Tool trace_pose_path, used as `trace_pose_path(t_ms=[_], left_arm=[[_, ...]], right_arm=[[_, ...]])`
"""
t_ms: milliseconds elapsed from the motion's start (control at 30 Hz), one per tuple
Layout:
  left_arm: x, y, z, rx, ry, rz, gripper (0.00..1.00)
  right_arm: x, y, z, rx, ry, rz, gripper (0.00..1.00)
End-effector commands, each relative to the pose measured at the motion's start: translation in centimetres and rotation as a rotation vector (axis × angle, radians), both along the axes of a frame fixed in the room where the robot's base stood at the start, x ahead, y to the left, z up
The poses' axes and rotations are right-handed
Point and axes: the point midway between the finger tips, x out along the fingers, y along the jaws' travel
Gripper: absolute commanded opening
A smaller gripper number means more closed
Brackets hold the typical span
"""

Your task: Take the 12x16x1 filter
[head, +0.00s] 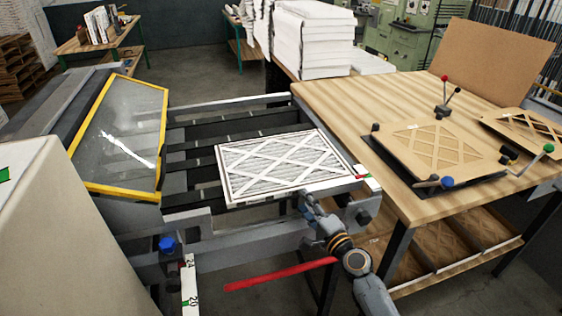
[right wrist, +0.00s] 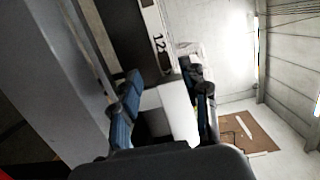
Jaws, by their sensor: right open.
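The filter (head: 285,165), a flat white pleated panel with a crossed lattice in a pale frame, lies flat across the dark rails of the machine. Its printed size cannot be read. My right gripper (head: 309,201) is at the filter's near edge, right of its middle, with its arm reaching up from below. In the right wrist view the fingers (right wrist: 163,82) are apart, with a pale block-like surface between them; I cannot tell whether it is the filter. Whether the fingers touch the filter is unclear. My left gripper is not in view.
A yellow-framed clear guard (head: 120,135) stands left of the filter. A wooden table (head: 345,95) at right holds a lattice board (head: 440,148) in a fixture with knobbed levers. A red bar (head: 280,274) is near my right arm.

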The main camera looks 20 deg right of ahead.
Motion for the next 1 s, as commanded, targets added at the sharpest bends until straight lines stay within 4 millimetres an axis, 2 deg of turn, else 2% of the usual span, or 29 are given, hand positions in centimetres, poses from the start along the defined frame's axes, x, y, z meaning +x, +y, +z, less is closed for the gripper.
trace_pose_path(t_ms=[167,367,500,767,800,833,1000], left_arm=[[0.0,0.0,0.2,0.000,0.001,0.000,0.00],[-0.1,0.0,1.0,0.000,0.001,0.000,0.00],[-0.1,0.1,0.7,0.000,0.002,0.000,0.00],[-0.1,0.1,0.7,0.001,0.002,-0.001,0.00],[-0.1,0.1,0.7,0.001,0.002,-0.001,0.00],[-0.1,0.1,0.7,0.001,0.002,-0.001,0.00],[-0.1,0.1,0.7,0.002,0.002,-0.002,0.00]], right_arm=[[1.1,0.4,0.2,0.000,0.000,0.001,0.45],[3.9,1.1,0.9,0.001,-0.001,0.001,0.45],[5.5,1.5,0.5,0.000,0.000,0.001,0.45],[5.8,1.6,0.5,-0.001,0.001,0.002,0.45],[5.8,1.6,0.5,-0.001,0.001,0.002,0.43],[5.8,1.6,0.5,-0.001,0.001,0.002,0.37],[5.8,1.5,0.5,-0.001,0.001,0.002,0.03]])
